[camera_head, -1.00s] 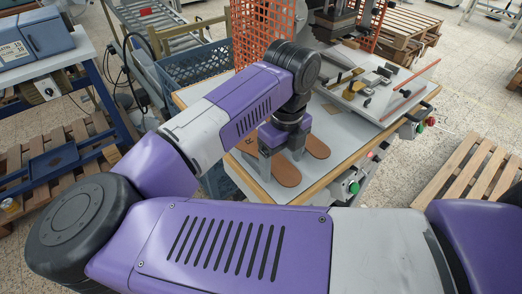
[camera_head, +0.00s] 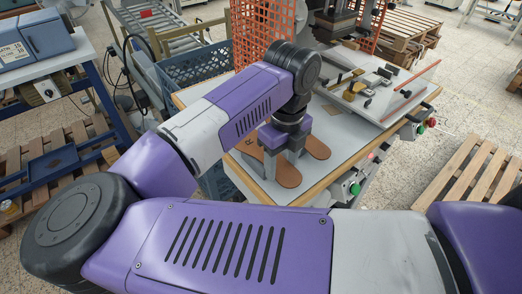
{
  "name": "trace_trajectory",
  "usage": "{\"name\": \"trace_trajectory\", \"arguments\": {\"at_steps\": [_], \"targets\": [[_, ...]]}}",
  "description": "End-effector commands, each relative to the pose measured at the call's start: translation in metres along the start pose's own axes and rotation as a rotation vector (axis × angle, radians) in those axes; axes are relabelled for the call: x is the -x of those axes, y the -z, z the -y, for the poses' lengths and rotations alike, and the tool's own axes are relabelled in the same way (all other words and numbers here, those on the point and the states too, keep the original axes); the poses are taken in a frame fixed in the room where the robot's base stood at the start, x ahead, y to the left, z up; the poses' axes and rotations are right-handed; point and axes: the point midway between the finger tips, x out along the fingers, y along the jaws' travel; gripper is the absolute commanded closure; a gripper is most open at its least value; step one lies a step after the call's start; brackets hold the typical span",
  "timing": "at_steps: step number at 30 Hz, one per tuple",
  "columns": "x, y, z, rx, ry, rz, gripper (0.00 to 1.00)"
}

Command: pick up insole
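Two brown insoles lie side by side on the light worktable (camera_head: 338,160). The nearer insole (camera_head: 287,175), with a dark letter R toward its far-left end, is partly hidden by my gripper (camera_head: 280,168). The other insole (camera_head: 317,147) lies just to its right, its rounded end showing beyond the gripper. My gripper points down with its grey fingers low at the middle of the nearer insole. The fingers are drawn in close about it and look shut on it. Their exact contact is small and partly hidden. The insole looks level with the tabletop.
Orange mesh (camera_head: 262,35) rises behind. A blue crate (camera_head: 195,68) sits back left. Push buttons (camera_head: 355,188) line the table's right edge. The tabletop's right front is clear.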

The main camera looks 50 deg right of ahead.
Motion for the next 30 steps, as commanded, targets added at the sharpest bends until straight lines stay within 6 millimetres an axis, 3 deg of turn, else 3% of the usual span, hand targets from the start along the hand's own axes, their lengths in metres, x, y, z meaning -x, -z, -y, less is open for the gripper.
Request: {"name": "trace_trajectory", "arguments": {"at_steps": [1,3,20,26,30], "targets": [[0.000,0.000,0.000,0.000,0.000,0.000,0.75],[0.000,0.000,0.000,0.000,0.000,0.000,0.85],[0.010,0.000,0.000,0.000,0.000,0.000,0.85],[0.053,-0.002,-0.001,-0.001,-0.002,0.007,0.85],[0.095,-0.001,0.000,-0.001,-0.002,0.008,0.85]]}}
